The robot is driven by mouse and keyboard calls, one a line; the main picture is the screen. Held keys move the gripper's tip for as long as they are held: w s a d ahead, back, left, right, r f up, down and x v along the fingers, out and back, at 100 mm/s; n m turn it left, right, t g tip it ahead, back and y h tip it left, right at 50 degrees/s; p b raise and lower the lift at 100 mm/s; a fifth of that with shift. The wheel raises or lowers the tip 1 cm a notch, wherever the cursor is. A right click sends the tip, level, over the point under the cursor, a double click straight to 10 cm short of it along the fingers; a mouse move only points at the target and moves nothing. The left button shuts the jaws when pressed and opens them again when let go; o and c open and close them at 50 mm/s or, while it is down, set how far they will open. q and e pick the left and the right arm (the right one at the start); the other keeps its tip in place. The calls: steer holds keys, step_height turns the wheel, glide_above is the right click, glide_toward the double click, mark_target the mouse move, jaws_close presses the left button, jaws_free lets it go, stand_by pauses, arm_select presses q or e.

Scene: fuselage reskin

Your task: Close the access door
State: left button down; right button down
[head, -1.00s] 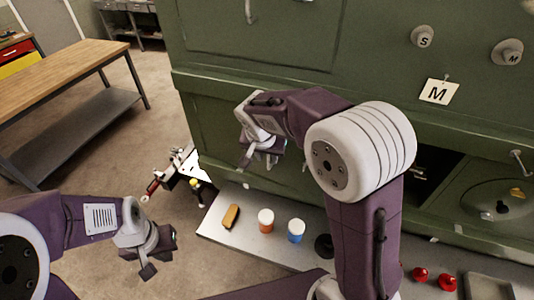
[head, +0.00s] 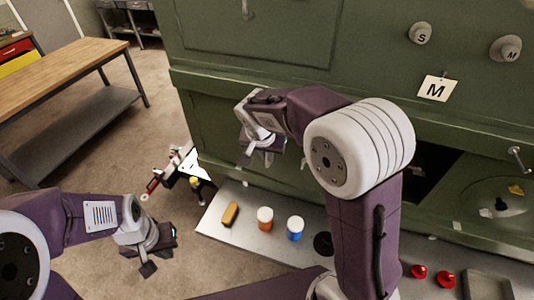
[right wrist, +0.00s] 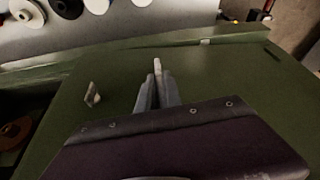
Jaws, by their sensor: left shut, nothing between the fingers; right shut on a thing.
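A green panel (right wrist: 220,75) fills much of the right wrist view below my right gripper (right wrist: 157,80); it looks like the access door, but I cannot tell where its edges end. My right gripper is shut on a small pale part (right wrist: 157,66) at its fingertips, which seems to stand up from the panel. In the head view, my right gripper (head: 262,150) is close against the lower green wall, and my arm hides part of the area. A dark opening (head: 432,168) shows to the right of my arm. My left gripper (head: 158,254) is shut and empty, away from the wall.
A grey shelf (head: 250,236) below the wall carries an orange-brown block (head: 230,213), an orange jar (head: 265,220) with a white lid, a blue jar (head: 295,229) and red knobs (head: 445,278). A wooden bench (head: 65,75) stands at the left.

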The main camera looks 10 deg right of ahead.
stand_by(0.9)
steer(key=shift+w+d+r, duration=0.15)
steer(key=shift+w+d, duration=0.9)
steer(key=shift+w, duration=0.1)
steer(key=c, duration=1.6)
jaws_free()
steer(key=shift+o, duration=0.4)
steer(key=shift+d, duration=0.1)
